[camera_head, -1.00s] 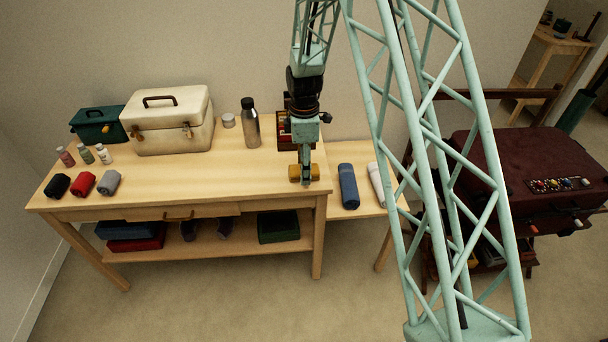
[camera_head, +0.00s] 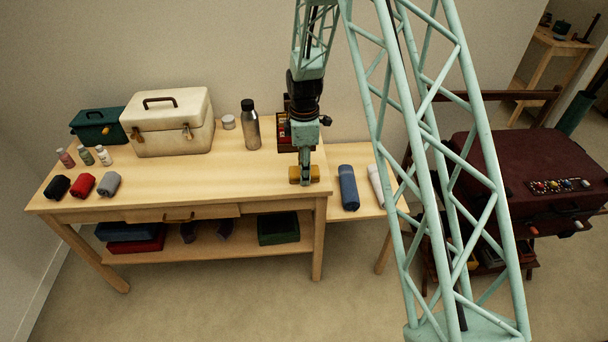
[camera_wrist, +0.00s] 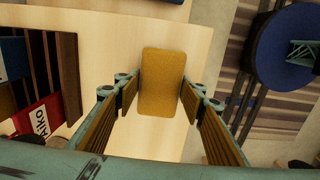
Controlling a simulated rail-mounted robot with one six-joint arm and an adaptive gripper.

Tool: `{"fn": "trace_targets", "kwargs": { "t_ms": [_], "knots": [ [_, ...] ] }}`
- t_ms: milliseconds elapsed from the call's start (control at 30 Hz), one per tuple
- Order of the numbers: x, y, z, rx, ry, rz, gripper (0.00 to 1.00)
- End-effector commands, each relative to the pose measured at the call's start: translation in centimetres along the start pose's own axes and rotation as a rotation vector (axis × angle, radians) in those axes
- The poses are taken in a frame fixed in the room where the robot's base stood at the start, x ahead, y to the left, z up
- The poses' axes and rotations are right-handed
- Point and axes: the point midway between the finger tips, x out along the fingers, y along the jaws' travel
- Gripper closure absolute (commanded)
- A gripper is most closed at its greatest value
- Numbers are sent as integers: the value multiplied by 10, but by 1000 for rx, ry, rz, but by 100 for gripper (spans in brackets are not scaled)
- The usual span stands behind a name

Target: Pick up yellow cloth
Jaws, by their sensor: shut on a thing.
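On the table (camera_head: 230,180) stand a cream case (camera_head: 170,125), a dark green box (camera_head: 95,125), a steel bottle (camera_head: 250,128) and several small rolled cloths at the left. A blue roll (camera_head: 348,187) lies on the lower side table. A maroon suitcase (camera_head: 520,165) is at right.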

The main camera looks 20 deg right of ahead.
Motion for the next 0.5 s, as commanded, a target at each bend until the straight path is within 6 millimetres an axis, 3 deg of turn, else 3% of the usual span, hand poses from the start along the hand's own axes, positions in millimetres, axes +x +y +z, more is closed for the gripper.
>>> {"fn": "trace_targets", "kwargs": {
  "t_ms": [500],
  "knots": [
    [-8,0,0,0,0,0,75]
  ]
}}
